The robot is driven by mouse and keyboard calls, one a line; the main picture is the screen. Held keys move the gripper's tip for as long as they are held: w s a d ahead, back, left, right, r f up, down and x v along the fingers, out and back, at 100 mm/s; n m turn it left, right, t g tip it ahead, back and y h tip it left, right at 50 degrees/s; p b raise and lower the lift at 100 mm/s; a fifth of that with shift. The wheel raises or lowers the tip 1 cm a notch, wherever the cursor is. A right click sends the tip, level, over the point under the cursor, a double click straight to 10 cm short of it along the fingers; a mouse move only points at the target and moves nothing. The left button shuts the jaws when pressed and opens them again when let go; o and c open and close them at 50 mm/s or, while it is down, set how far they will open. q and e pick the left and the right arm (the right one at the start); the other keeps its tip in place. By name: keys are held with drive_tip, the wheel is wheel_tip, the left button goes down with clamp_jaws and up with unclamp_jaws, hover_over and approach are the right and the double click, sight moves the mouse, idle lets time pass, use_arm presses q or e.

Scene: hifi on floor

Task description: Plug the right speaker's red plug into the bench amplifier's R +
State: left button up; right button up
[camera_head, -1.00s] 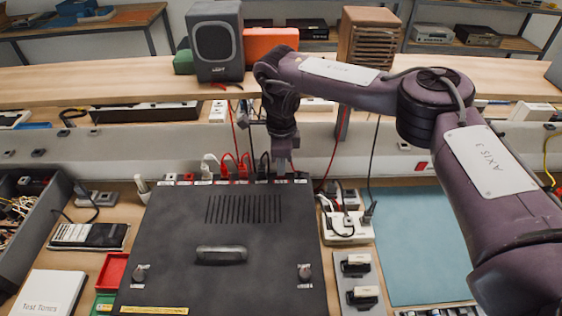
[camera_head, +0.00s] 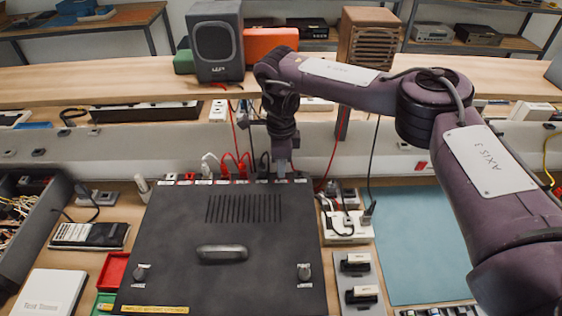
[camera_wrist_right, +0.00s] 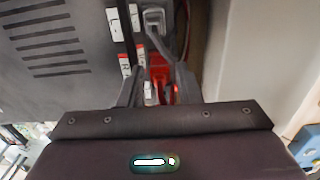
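The bench amplifier (camera_head: 215,225) is the large dark box in the head view. Its rear edge carries labelled sockets, with white, red and black plugs in part of the row. My right gripper (camera_head: 282,168) points down at the right end of that row. In the right wrist view its fingers (camera_wrist_right: 157,75) close around the red plug (camera_wrist_right: 158,72), beside the red-and-white labels. Whether the plug's tip is inside a socket is hidden. The wooden right speaker (camera_head: 369,38) stands on the rear shelf; a red lead (camera_head: 331,165) hangs below it. My left gripper is not in view.
A dark grey speaker (camera_head: 215,42) and an orange box (camera_head: 270,44) stand on the rear shelf. A white power strip (camera_head: 346,228) and black blocks lie right of the amplifier, near a teal mat (camera_head: 415,245). A bin (camera_head: 30,225) stands left.

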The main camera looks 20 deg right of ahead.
drive_tip(key=shift+o, duration=1.1)
drive_tip(key=shift+r, duration=0.2)
wheel_tip(320, 180, up, 7)
drive_tip(key=shift+r, duration=0.5)
wheel_tip(320, 180, up, 4)
drive_tip(key=p, duration=0.5)
drive_tip(key=shift+r+p, duration=0.2)
drive_tip(key=shift+p, duration=0.15)
drive_tip(key=shift+s+f, duration=0.1)
